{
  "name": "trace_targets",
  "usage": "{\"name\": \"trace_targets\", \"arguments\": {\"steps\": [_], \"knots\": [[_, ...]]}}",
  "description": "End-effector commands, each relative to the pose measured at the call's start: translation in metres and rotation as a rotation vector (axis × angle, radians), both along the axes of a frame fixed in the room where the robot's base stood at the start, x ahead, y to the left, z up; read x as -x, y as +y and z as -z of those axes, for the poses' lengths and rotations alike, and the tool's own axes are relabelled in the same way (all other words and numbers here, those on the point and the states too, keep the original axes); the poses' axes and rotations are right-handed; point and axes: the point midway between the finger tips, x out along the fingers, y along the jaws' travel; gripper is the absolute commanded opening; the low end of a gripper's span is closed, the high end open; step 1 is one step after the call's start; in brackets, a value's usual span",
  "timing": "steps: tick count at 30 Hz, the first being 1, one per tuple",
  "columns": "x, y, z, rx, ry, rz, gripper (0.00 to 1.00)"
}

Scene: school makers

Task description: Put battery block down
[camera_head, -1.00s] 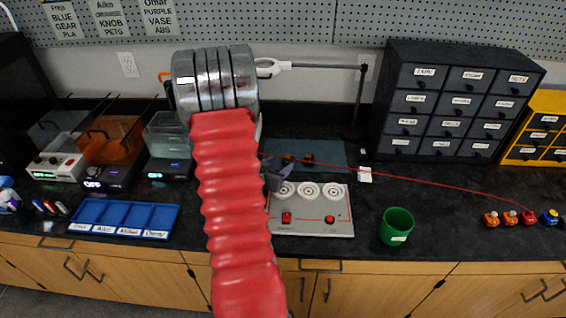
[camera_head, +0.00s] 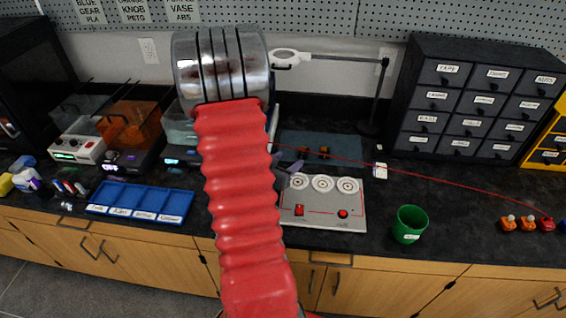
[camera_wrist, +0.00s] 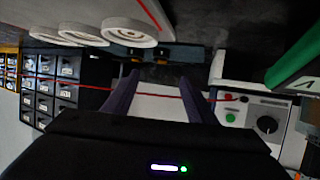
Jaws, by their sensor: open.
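My gripper (camera_head: 291,172) hangs just left of the white board (camera_head: 330,223) with three round pads, largely behind my red arm sleeve. The board's round pads (camera_wrist: 130,32) show above the fingers at the left. I cannot pick out a battery block with certainty. Two small orange-brown pieces (camera_head: 312,152) lie on the dark teal mat (camera_head: 345,147) behind the board. A red piece (camera_head: 299,210) and a red button (camera_head: 342,213) are on the board.
A blue compartment tray (camera_head: 140,203) lies left of my arm. A green cup (camera_head: 409,225) stands right of the board. A black drawer cabinet (camera_head: 480,95) is at the back right. A thin red line crosses the counter. Counter between cup and the orange pieces (camera_head: 508,223) is clear.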

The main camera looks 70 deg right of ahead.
Motion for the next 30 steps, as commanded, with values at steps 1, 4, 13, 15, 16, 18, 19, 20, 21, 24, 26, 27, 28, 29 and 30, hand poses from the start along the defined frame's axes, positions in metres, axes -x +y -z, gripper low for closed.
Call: {"name": "trace_targets", "arguments": {"steps": [1,4,13,15,16,18,19,20,21,24,26,27,28,29,30], "knots": [[0.000,0.000,0.000,0.000,0.000,0.000,0.52],[0.000,0.000,0.000,0.000,0.000,0.000,0.52],[-0.015,0.003,-0.005,-0.010,-0.019,-0.035,0.52],[-0.034,0.007,-0.010,-0.023,-0.039,-0.079,0.52],[-0.044,0.010,-0.013,-0.031,-0.051,-0.103,0.52],[-0.072,0.019,-0.022,-0.054,-0.079,-0.172,0.52],[-0.085,0.025,-0.026,-0.066,-0.091,-0.205,0.52],[-0.099,0.031,-0.031,-0.080,-0.103,-0.242,0.52],[-0.117,0.041,-0.037,-0.098,-0.119,-0.291,0.52],[-0.160,0.069,-0.053,-0.147,-0.149,-0.414,0.52],[-0.183,0.089,-0.063,-0.176,-0.161,-0.489,0.52],[-0.197,0.103,-0.069,-0.196,-0.167,-0.537,0.52],[-0.207,0.114,-0.074,-0.211,-0.171,-0.574,0.52],[-0.216,0.125,-0.079,-0.225,-0.173,-0.610,0.52],[-0.228,0.141,-0.086,-0.244,-0.174,-0.658,0.52]]}}
